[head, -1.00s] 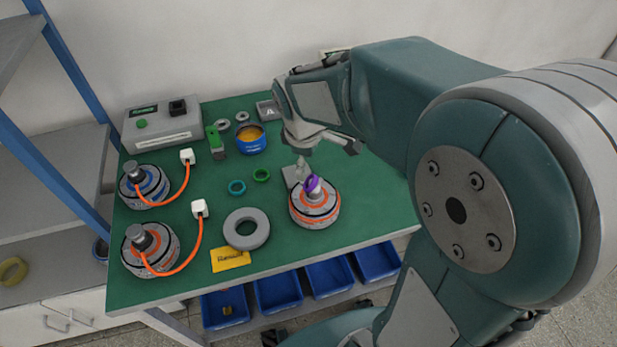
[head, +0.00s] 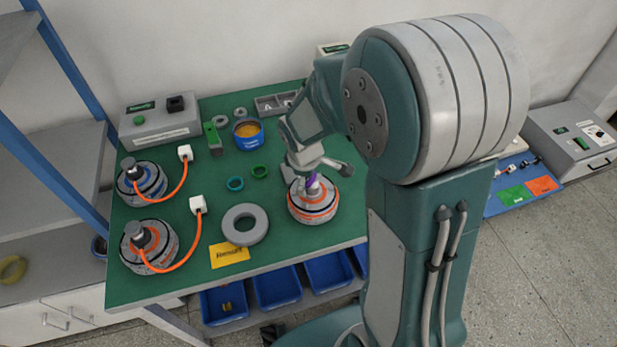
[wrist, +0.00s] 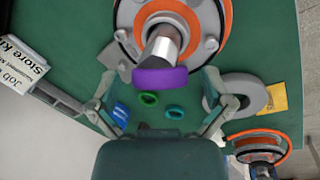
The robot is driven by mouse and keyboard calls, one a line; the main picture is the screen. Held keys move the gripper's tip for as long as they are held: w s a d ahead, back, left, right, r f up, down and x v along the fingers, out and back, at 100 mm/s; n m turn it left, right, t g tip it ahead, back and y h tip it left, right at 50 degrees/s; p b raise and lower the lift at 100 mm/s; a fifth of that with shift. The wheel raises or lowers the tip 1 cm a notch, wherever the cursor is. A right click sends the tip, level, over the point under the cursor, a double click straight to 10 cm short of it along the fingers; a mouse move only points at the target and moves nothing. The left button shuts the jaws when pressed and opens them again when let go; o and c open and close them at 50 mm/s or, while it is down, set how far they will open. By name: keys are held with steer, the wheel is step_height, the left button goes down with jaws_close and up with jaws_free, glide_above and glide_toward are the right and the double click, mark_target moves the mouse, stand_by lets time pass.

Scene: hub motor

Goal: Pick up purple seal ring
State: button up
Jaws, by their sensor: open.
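The purple seal ring (head: 312,183) is at the upper end of the metal shaft of the orange-ringed hub motor (head: 313,209), near the table's right front. In the wrist view the purple seal ring (wrist: 160,80) shows edge-on in front of the shaft (wrist: 163,47); I cannot tell how far it sits around it. My gripper (head: 320,174) is just above the motor and partly hides the ring in the head view. In the wrist view my gripper (wrist: 160,84) is open, with one finger on each side of the ring and visible gaps between.
A large grey ring (head: 245,225), a teal ring (head: 235,184) and a green ring (head: 259,171) lie left of the motor. Two cabled motors stand at the table's left. A blue tin (head: 248,133) and a yellow card (head: 230,255) are on the green table (head: 200,220).

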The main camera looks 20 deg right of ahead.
steer(key=c, duration=0.9)
